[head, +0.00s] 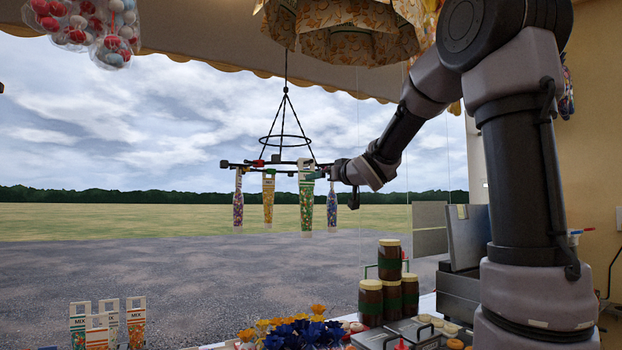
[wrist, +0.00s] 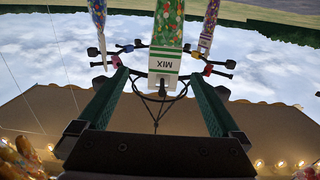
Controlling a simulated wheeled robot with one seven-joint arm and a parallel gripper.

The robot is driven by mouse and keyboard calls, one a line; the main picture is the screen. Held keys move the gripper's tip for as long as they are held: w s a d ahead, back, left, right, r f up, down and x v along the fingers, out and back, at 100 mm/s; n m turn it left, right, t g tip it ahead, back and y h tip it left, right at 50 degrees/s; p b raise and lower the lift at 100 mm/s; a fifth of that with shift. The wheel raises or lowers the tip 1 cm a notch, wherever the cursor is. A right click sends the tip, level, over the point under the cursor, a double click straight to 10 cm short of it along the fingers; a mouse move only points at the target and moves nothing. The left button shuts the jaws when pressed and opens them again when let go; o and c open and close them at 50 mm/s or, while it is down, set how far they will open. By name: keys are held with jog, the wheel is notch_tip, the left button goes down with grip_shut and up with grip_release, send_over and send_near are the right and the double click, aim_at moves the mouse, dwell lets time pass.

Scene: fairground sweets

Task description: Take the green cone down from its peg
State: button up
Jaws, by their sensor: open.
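The green cone (head: 307,208), a tapered clear bag of multicoloured sweets with a green-and-white "MIX" header card, hangs upright from the black ring-shaped hanger (head: 264,163). My gripper (head: 322,170) is beside its header at the hanger's right side. In the upside-down wrist view, the green cone (wrist: 168,30) is centred, its header between the two open fingers of my gripper (wrist: 158,78). The fingers stand clear of the header on both sides. A black peg tip shows at the header's hole. I cannot tell how deep the header lies between the fingers.
A yellow cone (head: 268,200), a purple cone (head: 238,205) and a blue cone (head: 332,208) hang close by on the same hanger. Below are a rack of MIX cones (head: 100,325), brown jars (head: 370,298) and flowers (head: 300,330). Open air lies left of the hanger.

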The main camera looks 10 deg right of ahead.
aim_at(306, 186)
jog(key=shift+y, duration=0.3)
jog(key=shift+a+x, duration=0.15)
jog(key=shift+x, duration=2.55)
jog(key=shift+a+x, duration=0.15)
jog(key=shift+x, duration=2.5)
jog(key=shift+s, duration=0.1)
jog(key=shift+r, duration=0.1)
jog(key=c, duration=1.2)
